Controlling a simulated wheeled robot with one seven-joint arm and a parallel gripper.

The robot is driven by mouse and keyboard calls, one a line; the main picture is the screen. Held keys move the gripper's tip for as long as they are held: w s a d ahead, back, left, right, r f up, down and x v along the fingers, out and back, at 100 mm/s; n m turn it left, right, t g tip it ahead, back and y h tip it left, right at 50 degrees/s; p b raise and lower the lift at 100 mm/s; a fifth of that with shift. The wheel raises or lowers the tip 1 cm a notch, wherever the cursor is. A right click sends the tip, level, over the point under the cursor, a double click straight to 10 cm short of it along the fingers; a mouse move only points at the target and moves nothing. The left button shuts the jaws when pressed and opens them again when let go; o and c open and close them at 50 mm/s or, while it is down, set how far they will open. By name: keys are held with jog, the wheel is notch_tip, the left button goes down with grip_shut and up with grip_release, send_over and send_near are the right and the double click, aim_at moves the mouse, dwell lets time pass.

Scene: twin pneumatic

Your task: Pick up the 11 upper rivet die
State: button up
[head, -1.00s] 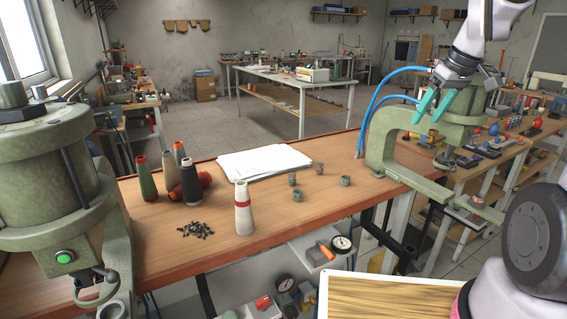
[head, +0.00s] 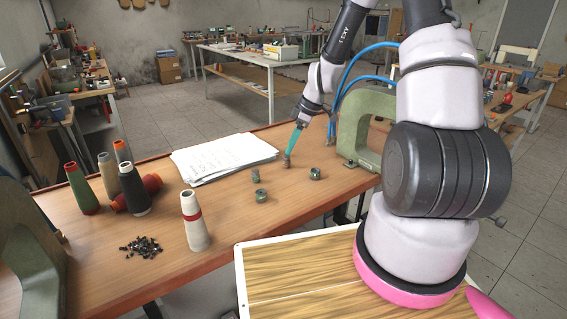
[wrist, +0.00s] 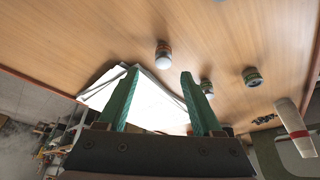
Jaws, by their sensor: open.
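My gripper (head: 292,146) points down at the table with its teal fingers apart. In the head view its tips are at a small brownish die (head: 286,163), standing at the right of the papers. In the wrist view this die (wrist: 163,55) appears ahead of the fingertips, in line with the gap between them (wrist: 157,75), with nothing held. Two small green dies (head: 255,176) (head: 262,196) stand to its left and a third green die (head: 316,173) to its right. No marking is readable, so I cannot tell which is the 11 upper rivet die.
A paper stack (head: 222,158) lies behind the dies. A white cone with a red band (head: 195,222), several thread cones and loose rivets (head: 140,246) are at the left. A green press frame (head: 362,128) stands right of my gripper.

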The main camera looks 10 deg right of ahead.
aim_at(287, 156)
jog(key=x, duration=0.5)
jog(key=shift+s+f, duration=0.25)
jog(key=shift+f, duration=0.25)
grip_shut()
